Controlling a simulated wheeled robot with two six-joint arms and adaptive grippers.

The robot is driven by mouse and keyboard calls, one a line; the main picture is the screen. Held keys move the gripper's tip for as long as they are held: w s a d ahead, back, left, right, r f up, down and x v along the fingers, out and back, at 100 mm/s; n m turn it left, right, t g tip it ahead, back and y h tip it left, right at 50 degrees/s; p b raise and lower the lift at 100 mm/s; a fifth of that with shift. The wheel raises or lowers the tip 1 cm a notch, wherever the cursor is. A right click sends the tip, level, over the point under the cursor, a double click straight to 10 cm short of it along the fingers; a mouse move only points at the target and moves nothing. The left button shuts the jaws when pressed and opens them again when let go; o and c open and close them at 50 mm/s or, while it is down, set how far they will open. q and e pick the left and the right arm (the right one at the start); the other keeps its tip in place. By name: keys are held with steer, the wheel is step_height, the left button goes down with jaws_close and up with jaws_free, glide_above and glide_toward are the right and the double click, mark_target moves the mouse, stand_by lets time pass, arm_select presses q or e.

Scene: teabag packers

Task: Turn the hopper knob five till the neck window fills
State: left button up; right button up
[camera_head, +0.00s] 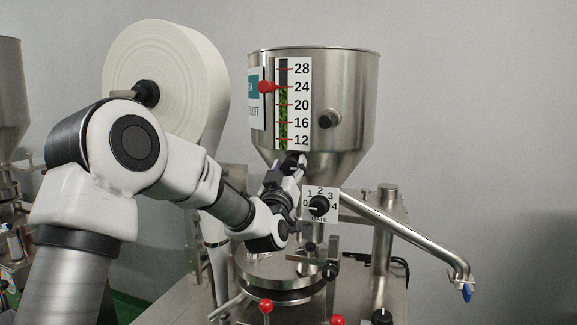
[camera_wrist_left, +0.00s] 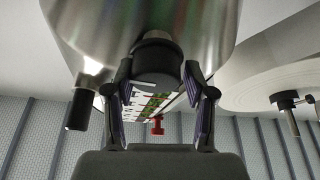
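The steel hopper (camera_head: 350,85) carries a gauge strip (camera_head: 302,118) marked 12 to 28. Green fill shows in its window up to about 24, with dark above; a red marker (camera_head: 267,87) sits near 24. A black GATE dial (camera_head: 319,205) marked 0 to 4 is below; its pointer seems to face left, near 0. My left gripper (camera_head: 293,162) is just under the gauge. In the left wrist view its open fingers (camera_wrist_left: 158,82) stand either side of a dark round knob (camera_wrist_left: 157,52) on the hopper; contact cannot be told. My right gripper is out of view.
A black side knob (camera_head: 329,118) sticks out of the hopper. A large white paper roll (camera_head: 165,60) is behind my left arm. A steel chute (camera_head: 410,232) slopes down to the right. Red-ball levers (camera_head: 266,306) stand at the front.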

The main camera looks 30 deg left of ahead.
arm_select(q)
steer(key=shift+d, duration=0.25)
steer(key=c, duration=0.4)
steer(key=shift+a, duration=0.1)
steer(key=m+t+h+b, duration=0.1)
steer(key=m+h+b, duration=0.1)
steer(key=m+b, duration=0.2)
steer(key=shift+f, duration=0.2)
steer(key=m+h+b, duration=0.2)
steer(key=m, duration=0.2)
steer(key=shift+w+b, duration=0.1)
steer(key=shift+b, duration=0.25)
steer(key=shift+r+m+h+b, duration=0.15)
steer(key=shift+m+h+b, duration=0.45)
steer(key=shift+m, duration=0.6)
steer(key=o, duration=1.1)
